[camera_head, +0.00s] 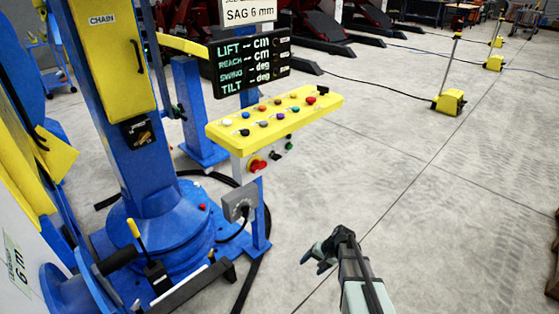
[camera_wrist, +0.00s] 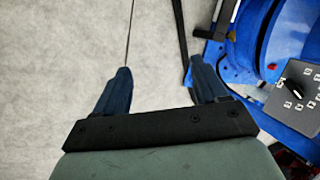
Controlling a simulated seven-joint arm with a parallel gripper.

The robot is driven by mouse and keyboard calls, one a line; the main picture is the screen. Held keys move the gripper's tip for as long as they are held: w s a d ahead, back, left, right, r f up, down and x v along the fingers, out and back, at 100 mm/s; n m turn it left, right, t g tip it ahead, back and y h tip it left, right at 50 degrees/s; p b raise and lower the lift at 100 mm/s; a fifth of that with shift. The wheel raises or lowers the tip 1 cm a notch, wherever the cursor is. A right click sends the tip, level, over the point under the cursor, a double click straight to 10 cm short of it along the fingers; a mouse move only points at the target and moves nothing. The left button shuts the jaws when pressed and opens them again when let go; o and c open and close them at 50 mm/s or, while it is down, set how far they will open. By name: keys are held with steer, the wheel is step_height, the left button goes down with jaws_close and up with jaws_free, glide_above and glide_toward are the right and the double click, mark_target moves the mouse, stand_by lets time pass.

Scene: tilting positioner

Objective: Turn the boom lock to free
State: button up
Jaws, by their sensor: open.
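My gripper (camera_head: 318,252) is over bare floor, right of the blue machine and clear of it. In the wrist view its two fingers (camera_wrist: 160,78) are spread with nothing between them. No control carries a readable boom lock label. A black plate with a small yellowish handle (camera_head: 143,134) is on the blue column, below the yellow CHAIN cover. A grey box with a rotary knob (camera_head: 240,205) stands below the yellow console; its marks are too small to read. In the wrist view a similar dark panel with a knob (camera_wrist: 296,88) shows at the right.
A black display (camera_head: 250,63) reads LIFT, REACH, SWING and TILT. A lever with a yellow grip (camera_head: 134,228) stands near the column's base.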

steer(key=w+a+r+m+t+y, duration=0.25)
steer(key=w+r, duration=0.35)
steer(key=w, duration=0.5)
steer(key=m+t+y, duration=0.5)
steer(key=m+t, duration=0.5)
steer(key=m, duration=1.1)
glide_toward(279, 159)
steer(key=x, duration=1)
steer(key=shift+d, duration=0.1)
steer(key=shift+c, duration=0.4)
steer(key=c, duration=1)
